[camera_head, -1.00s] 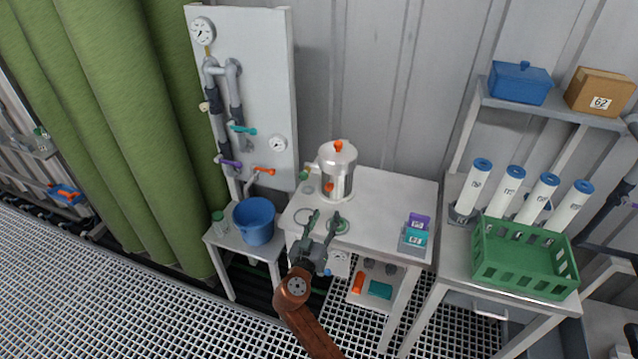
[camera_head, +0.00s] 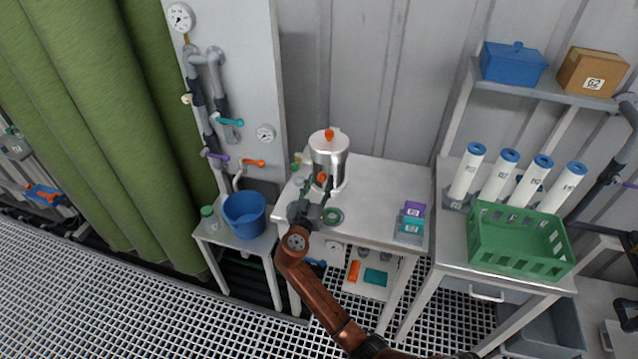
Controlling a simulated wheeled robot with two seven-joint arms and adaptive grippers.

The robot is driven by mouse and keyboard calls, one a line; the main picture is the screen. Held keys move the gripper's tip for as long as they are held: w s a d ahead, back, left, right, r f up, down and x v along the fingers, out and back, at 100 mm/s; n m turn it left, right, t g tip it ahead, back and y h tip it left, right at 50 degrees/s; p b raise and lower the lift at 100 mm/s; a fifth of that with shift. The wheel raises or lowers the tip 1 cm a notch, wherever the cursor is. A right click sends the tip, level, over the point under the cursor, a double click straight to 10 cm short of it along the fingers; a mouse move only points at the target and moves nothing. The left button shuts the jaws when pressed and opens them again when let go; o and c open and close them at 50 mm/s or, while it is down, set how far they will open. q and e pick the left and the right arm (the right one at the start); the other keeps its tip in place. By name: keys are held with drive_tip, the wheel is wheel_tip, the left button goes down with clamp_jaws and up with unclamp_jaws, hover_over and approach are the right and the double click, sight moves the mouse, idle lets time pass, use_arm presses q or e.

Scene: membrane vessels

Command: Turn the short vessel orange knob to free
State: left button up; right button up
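The short vessel (camera_head: 328,155) is a silver pot with a white lid, standing at the back left of the white table. One orange knob (camera_head: 329,134) sits on top of its lid and a second orange knob (camera_head: 321,177) sits low on its front. My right gripper (camera_head: 319,185) reaches up to the vessel's front with its fingertips at the lower knob, partly covering it. The fingers look apart, but whether they press on the knob is too small to tell. My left gripper is not in view.
A green ring (camera_head: 332,216) lies on the table (camera_head: 375,190) near my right gripper. Purple and teal boxes (camera_head: 412,218) stand at the table's right. A blue bucket (camera_head: 245,215) and piped panel are left, a green crate (camera_head: 517,240) and white cylinders right. The table's middle is clear.

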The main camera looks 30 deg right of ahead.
drive_tip(key=c, duration=0.7)
drive_tip(key=shift+c, duration=0.5)
clamp_jaws()
drive_tip(key=shift+n, duration=0.4)
drive_tip(key=n+p, duration=0.2)
drive_tip(key=n, duration=0.2)
drive_tip(key=shift+a+r, duration=0.1)
drive_tip(key=n+p, duration=0.1)
drive_tip(key=n, duration=0.2)
drive_tip(key=shift+n+p, duration=0.3)
drive_tip(key=n+p, duration=0.3)
drive_tip(key=n, duration=0.2)
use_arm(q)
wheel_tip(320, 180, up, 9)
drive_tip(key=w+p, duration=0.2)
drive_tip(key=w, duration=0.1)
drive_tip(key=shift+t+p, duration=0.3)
use_arm(e)
drive_tip(key=shift+n, duration=2.2)
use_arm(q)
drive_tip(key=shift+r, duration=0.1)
use_arm(e)
drive_tip(key=shift+f, duration=0.25)
